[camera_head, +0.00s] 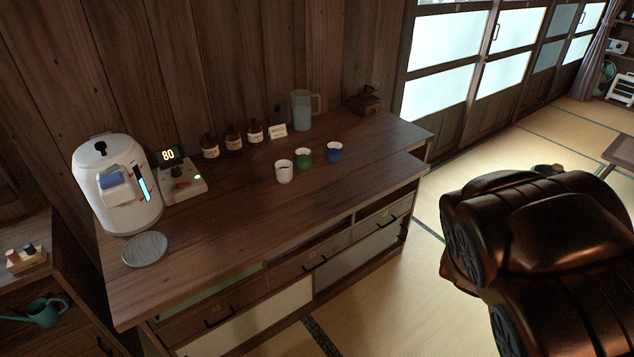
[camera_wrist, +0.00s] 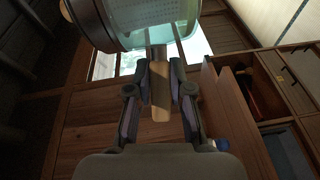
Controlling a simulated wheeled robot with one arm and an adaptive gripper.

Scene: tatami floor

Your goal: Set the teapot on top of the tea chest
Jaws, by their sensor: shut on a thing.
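In the wrist view my gripper (camera_wrist: 160,84) is shut on the pale wooden handle (camera_wrist: 160,100) of a glass vessel, which I take to be the teapot (camera_wrist: 152,14). The teapot has clear greenish glass, a perforated inner part and a dark band at left; its upper part is cut off by the frame. It does not show in the head view, nor does my gripper. A long wooden chest with drawers, likely the tea chest (camera_head: 240,222), stands against the wall in the head view.
On the chest top are a white water boiler (camera_head: 118,205), a grey round mat (camera_head: 145,248), three cups (camera_head: 303,157), dark bottles (camera_head: 233,140), a pitcher (camera_head: 301,108) and a small dark box (camera_head: 366,100). The front and middle of the top are clear. Tatami lies at right.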

